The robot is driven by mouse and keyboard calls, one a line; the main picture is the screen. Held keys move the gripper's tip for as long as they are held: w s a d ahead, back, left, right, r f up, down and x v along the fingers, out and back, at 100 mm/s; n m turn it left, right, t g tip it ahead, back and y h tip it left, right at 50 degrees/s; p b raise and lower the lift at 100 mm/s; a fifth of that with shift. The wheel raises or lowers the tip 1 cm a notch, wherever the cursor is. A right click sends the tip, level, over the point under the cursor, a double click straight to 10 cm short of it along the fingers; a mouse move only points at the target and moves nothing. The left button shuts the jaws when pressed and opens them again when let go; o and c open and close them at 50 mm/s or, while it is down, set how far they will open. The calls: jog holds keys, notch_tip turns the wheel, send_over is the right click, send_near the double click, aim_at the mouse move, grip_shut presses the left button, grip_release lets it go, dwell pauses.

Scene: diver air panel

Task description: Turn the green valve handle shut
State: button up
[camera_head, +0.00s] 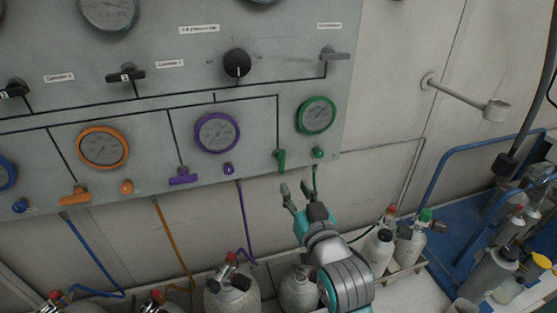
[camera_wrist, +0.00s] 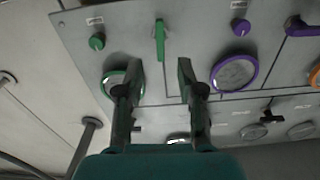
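The green valve handle (camera_head: 281,160) is on the lower edge of the grey panel, below and left of the green-rimmed gauge (camera_head: 317,115). It points up and down, unlike the purple and orange handles, which lie sideways. In the wrist view the green handle (camera_wrist: 160,40) shows beyond the fingertips, between their lines. A round green knob (camera_head: 318,153) sits to its right in the head view. My gripper (camera_head: 295,194) is open and empty, just below the handle and apart from it. The wrist view shows both fingers of my gripper (camera_wrist: 160,75) spread wide.
The purple handle (camera_head: 183,176) and orange handle (camera_head: 75,196) are to the left on the panel (camera_head: 230,190). Gas cylinders (camera_head: 232,295) stand below. A wall bracket (camera_head: 465,98) and blue rail (camera_head: 440,165) are to the right. The space between gripper and handle looks clear.

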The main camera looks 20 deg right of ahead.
aim_at(283, 166)
jog(key=w, duration=1)
jog(key=shift+w, duration=0.4)
jog(key=shift+c, duration=0.2)
grip_shut()
